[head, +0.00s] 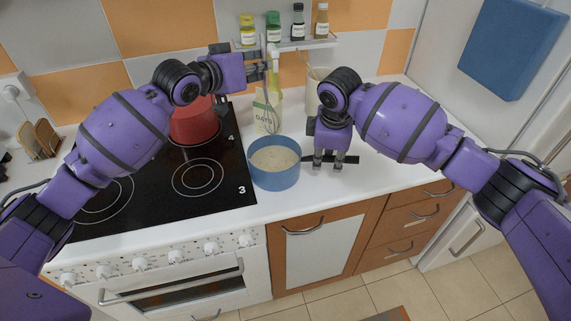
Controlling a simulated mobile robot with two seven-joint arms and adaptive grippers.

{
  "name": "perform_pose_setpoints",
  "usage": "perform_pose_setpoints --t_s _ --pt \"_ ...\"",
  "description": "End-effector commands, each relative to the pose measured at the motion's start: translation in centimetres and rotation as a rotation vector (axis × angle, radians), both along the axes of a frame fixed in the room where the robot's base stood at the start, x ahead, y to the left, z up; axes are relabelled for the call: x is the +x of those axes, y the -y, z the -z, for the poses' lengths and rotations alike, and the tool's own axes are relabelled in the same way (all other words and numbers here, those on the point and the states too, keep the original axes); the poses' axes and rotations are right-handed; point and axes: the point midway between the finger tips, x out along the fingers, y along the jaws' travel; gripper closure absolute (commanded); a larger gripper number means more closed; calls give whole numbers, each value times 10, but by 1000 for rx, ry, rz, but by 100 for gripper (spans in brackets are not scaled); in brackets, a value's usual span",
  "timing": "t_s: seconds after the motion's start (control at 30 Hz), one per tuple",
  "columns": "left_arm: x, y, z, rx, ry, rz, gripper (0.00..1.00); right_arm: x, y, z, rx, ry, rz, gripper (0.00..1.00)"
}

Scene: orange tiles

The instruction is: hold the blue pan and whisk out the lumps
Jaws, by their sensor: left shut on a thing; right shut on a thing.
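The blue pan (273,179) stands on the white counter just right of the hob, with a pale, lumpy mixture (274,158) inside. Its dark handle (350,158) points right. My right gripper (329,163) comes down from above and is shut on that handle. My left gripper (266,53) is high above the back of the pan and shut on the whisk (268,98). The whisk hangs upright with its wires downward.
A red pot (194,122) stands on the black hob (150,180) at the left. A wall shelf (300,43) carries several bottles. The counter (390,178) right of the handle is clear.

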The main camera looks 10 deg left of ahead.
Motion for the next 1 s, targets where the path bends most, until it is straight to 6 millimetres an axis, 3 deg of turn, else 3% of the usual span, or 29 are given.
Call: perform_pose_setpoints --t_s 0.37,0.8,1.0 --pt "0 0 -4 -1 3 0 100 1 0 -2 1 4 1 100" --pt "0 0 -44 0 4 1 100 1 0 -2 0 4 1 100" --pt "0 0 -52 0 2 1 100 1 1 -2 0 3 1 100"
